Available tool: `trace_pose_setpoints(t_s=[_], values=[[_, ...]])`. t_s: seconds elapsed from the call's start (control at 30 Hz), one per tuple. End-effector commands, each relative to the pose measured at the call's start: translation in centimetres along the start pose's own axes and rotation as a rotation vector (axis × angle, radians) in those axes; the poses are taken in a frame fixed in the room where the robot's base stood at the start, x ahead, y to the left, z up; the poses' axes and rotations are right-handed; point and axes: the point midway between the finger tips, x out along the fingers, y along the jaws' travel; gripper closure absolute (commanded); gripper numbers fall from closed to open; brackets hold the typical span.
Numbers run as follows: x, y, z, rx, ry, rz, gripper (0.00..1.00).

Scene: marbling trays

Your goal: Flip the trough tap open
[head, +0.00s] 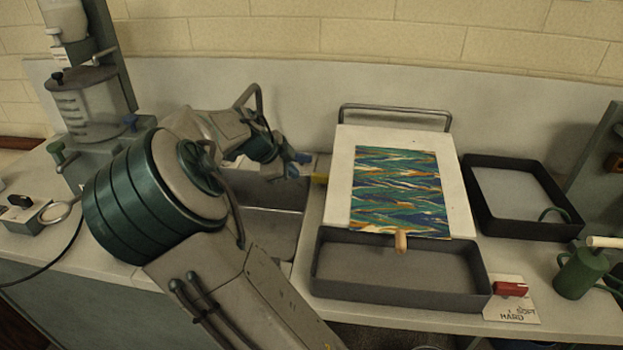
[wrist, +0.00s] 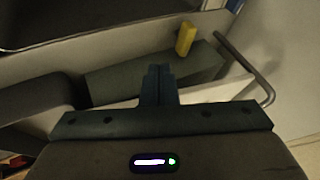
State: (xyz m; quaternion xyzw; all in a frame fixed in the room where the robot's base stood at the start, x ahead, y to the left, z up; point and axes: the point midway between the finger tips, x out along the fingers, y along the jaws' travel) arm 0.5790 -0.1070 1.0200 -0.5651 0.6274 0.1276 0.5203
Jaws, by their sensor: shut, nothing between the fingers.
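My gripper (head: 302,158) is shut with nothing in it, over the sunken trough (head: 273,228) left of the marbled sheet. Its blue fingers also show in the wrist view (wrist: 159,72), pressed together. A small yellow lever (wrist: 184,39), which looks like the tap handle, stands beyond and a little right of the fingertips, apart from them in that picture. In the head view the yellow piece (head: 320,179) shows just right of the fingers. A bent metal pipe (wrist: 255,72) is at the right of the wrist view. My arm hides much of the trough.
A board with a marbled sheet (head: 398,190) leans behind a dark front tray (head: 400,301). Another dark tray (head: 566,222) is at the right, near a green can (head: 580,275) and a red-handled switch (head: 510,289). A metal vessel (head: 88,104) stands at the left.

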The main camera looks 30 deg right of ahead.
Motion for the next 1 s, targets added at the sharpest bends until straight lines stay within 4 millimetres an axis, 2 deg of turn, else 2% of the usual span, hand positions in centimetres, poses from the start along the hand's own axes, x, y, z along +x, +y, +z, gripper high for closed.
trace_pose_setpoints(t_s=[0.27,0.37,0.8,1.0], values=[[0.9,0.1,-0.1,-0.001,0.001,0.004,1.0],[2.2,0.1,-0.1,0.0,0.001,0.005,1.0],[10.5,0.1,-0.2,0.0,0.002,0.006,1.0],[11.2,-2.3,-0.1,-0.002,0.0,0.002,1.0]])
